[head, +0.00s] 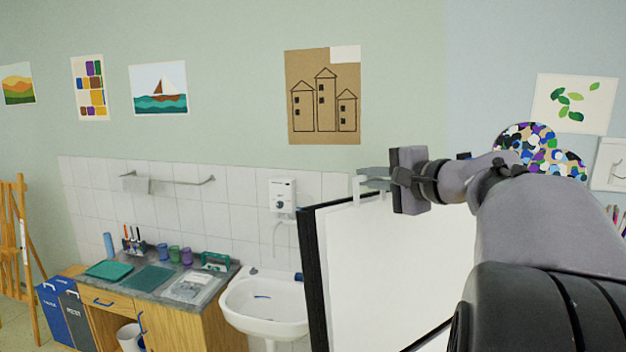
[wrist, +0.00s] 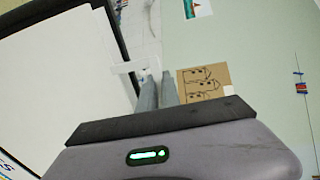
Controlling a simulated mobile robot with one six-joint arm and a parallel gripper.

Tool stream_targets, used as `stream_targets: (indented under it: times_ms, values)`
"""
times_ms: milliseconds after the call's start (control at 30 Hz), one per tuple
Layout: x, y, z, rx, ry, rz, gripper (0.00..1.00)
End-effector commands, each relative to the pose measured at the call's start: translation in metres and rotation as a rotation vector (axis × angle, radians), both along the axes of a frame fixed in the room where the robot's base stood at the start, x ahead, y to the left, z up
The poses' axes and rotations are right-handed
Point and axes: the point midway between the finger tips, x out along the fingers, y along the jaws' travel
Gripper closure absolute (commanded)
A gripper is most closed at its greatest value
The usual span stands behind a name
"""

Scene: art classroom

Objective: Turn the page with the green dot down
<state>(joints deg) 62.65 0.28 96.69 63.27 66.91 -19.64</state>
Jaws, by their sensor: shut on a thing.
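A large white page (head: 420,265) stands upright on a black-framed board (head: 313,275) at the right of the head view. The page (wrist: 65,85) fills the left of the wrist view. I see no green dot on the parts in view. My gripper (head: 368,183) is at the upper left corner of the page, in front of the wall. In the wrist view its fingers (wrist: 154,80) are close together, at a small white strip (wrist: 122,67) by the page's edge. They are shut on this strip, which seems to belong to the page. My arm hides the page's right part.
A sink (head: 265,305) and a counter (head: 165,285) with cups and trays stand left of the board. A wooden easel (head: 22,260) is at the far left. Pictures hang on the wall.

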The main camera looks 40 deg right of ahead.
Motion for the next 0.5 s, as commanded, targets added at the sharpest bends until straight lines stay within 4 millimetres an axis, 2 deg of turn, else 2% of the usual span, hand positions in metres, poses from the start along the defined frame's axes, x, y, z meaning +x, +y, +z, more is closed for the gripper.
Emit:
stream_targets:
  times_ms: [500]
  values:
    - [-0.047, 0.003, -0.001, 0.001, 0.006, -0.002, 1.0]
